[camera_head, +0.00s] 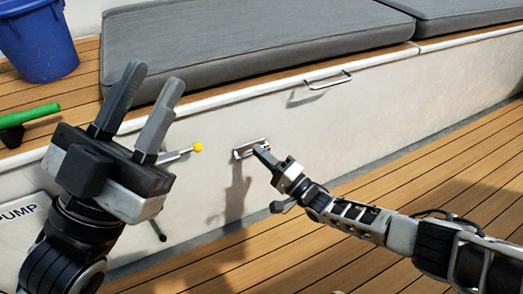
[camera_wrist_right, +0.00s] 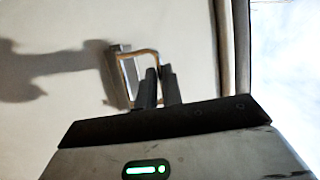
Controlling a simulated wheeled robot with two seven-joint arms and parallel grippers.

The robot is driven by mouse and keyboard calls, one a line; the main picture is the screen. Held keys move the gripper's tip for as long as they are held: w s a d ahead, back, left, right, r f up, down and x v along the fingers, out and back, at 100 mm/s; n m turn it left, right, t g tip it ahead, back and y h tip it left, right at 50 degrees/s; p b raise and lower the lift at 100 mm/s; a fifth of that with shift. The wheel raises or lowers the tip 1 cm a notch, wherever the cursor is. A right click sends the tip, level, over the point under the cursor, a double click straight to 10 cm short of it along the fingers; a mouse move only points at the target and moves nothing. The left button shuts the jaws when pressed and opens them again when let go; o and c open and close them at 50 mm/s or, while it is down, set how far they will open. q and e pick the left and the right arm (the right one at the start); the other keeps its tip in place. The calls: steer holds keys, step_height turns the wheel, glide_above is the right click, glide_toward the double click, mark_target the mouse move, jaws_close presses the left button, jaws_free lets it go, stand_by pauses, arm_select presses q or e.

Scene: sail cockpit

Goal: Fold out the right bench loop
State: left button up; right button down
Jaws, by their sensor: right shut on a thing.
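A small metal loop on a mounting plate (camera_head: 243,152) sits on the white front of the bench, in the middle of the head view. My right gripper (camera_head: 260,150) reaches it from the right and is shut on the loop. In the right wrist view the loop (camera_wrist_right: 137,52) stands out from its plate (camera_wrist_right: 122,76), its outer end between the fingertips (camera_wrist_right: 160,71). The fingers partly hide the loop. My left gripper (camera_head: 154,77) is in the left foreground with its fingers apart, empty and away from the loop.
A longer metal handle (camera_head: 328,81) is on the bench front, higher and to the right. A yellow-knobbed lever (camera_head: 198,147) and green handle (camera_head: 30,115) are at left. Grey cushions (camera_head: 240,40) and a blue bucket (camera_head: 38,42) rest above. The wooden floor (camera_head: 450,160) is clear.

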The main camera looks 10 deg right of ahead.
steer(key=shift+s+d+f+y, duration=0.1)
steer(key=shift+f+y, duration=0.1)
steer(key=shift+y, duration=0.2)
stand_by(0.3)
